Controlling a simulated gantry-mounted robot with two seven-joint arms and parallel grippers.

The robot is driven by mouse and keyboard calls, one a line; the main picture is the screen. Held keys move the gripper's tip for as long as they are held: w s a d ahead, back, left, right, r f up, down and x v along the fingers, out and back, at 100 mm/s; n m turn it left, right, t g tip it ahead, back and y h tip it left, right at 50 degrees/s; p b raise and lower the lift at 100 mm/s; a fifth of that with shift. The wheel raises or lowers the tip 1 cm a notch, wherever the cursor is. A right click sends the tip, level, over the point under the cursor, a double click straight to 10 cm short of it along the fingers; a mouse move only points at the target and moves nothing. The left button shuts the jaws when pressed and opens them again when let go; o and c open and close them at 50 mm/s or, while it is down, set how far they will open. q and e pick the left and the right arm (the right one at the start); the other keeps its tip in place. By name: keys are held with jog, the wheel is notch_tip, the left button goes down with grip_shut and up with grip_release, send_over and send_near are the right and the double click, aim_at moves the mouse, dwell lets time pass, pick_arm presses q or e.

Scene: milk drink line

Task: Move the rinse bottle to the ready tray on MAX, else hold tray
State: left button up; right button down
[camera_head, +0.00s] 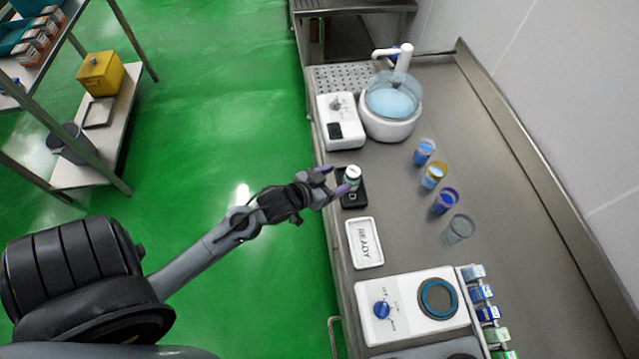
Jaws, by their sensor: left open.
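A small white bottle with a green band (352,176) stands upright on a black tray or pad (358,198) near the counter's left edge. My left gripper (336,181) is open, its purple-tipped fingers right at the bottle's left side; I cannot tell whether they touch it. The white tray marked READY (365,258) lies just below the black one and is empty. A white unit with a blue dial (381,310) and a teal ring stands further down; its dial marks are too small to read. No tray marked hold is readable. My right gripper is not in view.
A white box with a knob (340,135) and a white basin of blue water (389,126) stand beyond the bottle. Several cups, including a clear one (458,230), line the counter's middle. Small colour-capped containers (487,313) sit right of the dial unit. The counter's right side is clear.

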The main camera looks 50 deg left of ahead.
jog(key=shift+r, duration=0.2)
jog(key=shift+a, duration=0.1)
pick_arm(q)
jog(key=s+d+f+m+g, duration=0.1)
jog(key=s+d+g, duration=0.4)
jog(key=s, duration=0.4)
jog(key=s+d+f+m+g, duration=0.1)
jog(key=s+d+f+g, duration=0.1)
jog(key=s+d+g, duration=0.3)
jog(key=s+d, duration=0.1)
jog(key=s, duration=0.2)
jog(key=shift+s, duration=0.4)
jog(key=shift+r+p, duration=0.2)
jog(key=shift+p, duration=0.1)
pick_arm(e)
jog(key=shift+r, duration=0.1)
pick_arm(q)
notch_tip(320, 180, up, 24)
jog(key=p, duration=2.4)
jog(key=shift+r, duration=0.25)
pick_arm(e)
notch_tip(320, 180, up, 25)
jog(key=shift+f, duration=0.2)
